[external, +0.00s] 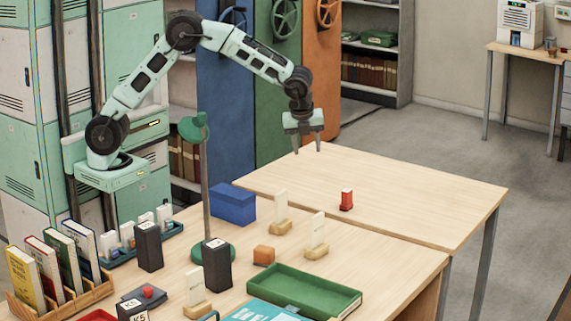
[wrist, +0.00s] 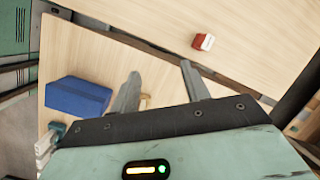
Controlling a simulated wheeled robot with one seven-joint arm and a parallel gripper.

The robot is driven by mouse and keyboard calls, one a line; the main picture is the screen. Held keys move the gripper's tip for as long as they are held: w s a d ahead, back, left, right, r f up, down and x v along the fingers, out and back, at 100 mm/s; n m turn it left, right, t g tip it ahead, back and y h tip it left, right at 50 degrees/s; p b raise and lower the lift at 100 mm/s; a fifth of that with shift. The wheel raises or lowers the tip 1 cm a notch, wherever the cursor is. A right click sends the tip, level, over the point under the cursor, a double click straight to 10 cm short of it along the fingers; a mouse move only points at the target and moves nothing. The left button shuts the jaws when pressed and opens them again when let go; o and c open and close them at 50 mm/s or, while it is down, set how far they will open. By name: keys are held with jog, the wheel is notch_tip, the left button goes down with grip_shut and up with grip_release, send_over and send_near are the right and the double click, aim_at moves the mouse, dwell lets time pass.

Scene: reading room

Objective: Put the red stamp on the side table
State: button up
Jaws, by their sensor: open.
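The red stamp (external: 346,203) stands on the pale wooden table (external: 430,195) that adjoins the desk (external: 385,262). It is on the far side of the seam between the two. In the wrist view the red stamp (wrist: 203,42) lies beyond the fingertips and to their right, with a whitish patch on one side. My gripper (external: 307,148) is open and empty, pointing down above the far part of the adjoining table, apart from the stamp. In the wrist view my gripper (wrist: 160,70) shows its two fingers spread with nothing between them.
The desk holds a blue box (external: 233,204), a green lamp (external: 204,180), an orange block (external: 264,255), a green tray (external: 302,290), card holders and books. Another table (external: 520,55) with a machine stands at the back right. Much of the adjoining table is clear.

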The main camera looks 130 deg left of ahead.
jog(key=s+d+n+h, duration=0.1)
jog(key=s+d+n, duration=0.8)
jog(key=s, duration=0.5)
jog(key=s+d+n+h, duration=0.1)
jog(key=s+d+n, duration=0.8)
jog(key=s, duration=0.5)
jog(key=shift+d+t+h, duration=0.3)
jog(key=shift+r+p, duration=0.45)
jog(key=shift+p, duration=0.05)
